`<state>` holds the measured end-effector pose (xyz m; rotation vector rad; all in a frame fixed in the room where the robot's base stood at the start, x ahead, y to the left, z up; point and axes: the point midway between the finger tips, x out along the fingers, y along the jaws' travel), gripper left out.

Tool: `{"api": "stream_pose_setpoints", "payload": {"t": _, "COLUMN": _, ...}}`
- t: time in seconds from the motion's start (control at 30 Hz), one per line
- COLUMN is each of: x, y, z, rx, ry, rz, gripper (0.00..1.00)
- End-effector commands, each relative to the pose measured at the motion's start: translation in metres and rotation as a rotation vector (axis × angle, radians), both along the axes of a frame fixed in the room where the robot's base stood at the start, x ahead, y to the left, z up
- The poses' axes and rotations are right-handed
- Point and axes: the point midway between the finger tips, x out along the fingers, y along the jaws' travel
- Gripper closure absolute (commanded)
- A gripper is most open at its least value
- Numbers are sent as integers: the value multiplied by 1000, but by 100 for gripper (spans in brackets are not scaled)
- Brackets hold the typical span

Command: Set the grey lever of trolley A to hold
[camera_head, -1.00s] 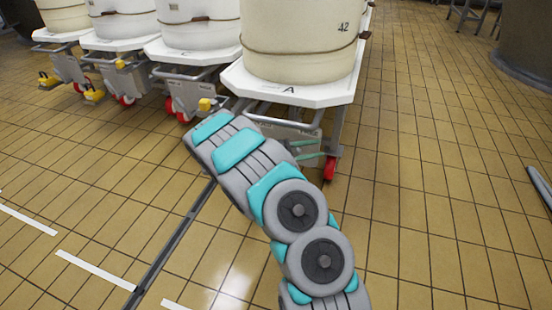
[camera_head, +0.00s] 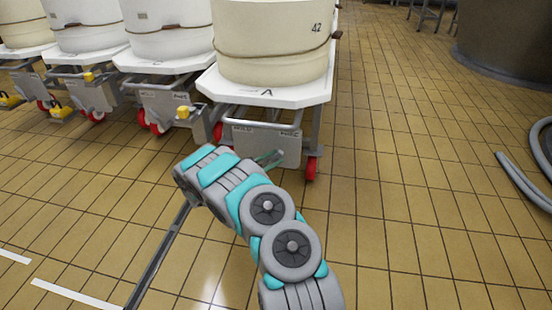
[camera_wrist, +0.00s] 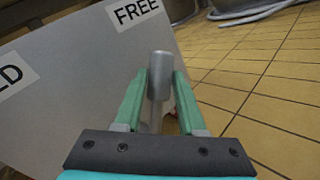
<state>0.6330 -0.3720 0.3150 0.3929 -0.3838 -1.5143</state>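Trolley A (camera_head: 225,88) is a white-topped trolley marked A, carrying a cream vat. Its grey front plate (camera_head: 262,150) has a label at each end; in the wrist view the right label reads FREE (camera_wrist: 134,9), and the left one, partly cut off, ends in LD (camera_wrist: 10,77). The grey lever (camera_wrist: 159,68) stands out from the plate near the FREE label. My gripper (camera_wrist: 160,76) has its two green fingers apart, one on each side of the lever. A small gap seems to show beside it. In the head view my gripper (camera_head: 269,158) is at the plate's lower edge, and the lever is not distinguishable.
Similar trolleys with vats (camera_head: 165,62) stand in a row to the left. Red wheels (camera_head: 311,168) sit under trolley A. A grey hose (camera_head: 527,182) lies on the floor at right. The tiled floor between is clear.

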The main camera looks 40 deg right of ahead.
Motion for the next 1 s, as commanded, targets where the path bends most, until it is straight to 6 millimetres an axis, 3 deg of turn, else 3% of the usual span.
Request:
{"api": "stream_pose_setpoints", "payload": {"t": 0.13, "x": 0, "y": -11, "z": 0, "rx": -1, "ry": 0, "rz": 0, "gripper": 61}}
{"api": "stream_pose_setpoints", "payload": {"t": 0.43, "x": 0, "y": -13, "z": 0, "rx": 0, "ry": 0, "rz": 1, "gripper": 61}}
{"api": "stream_pose_setpoints", "payload": {"t": 0.77, "x": 0, "y": -13, "z": 0, "rx": 0, "ry": 0, "rz": 1, "gripper": 98}}
{"api": "stream_pose_setpoints", "payload": {"t": 1.0, "x": 0, "y": -13, "z": 0, "rx": 0, "ry": 0, "rz": 0, "gripper": 100}}
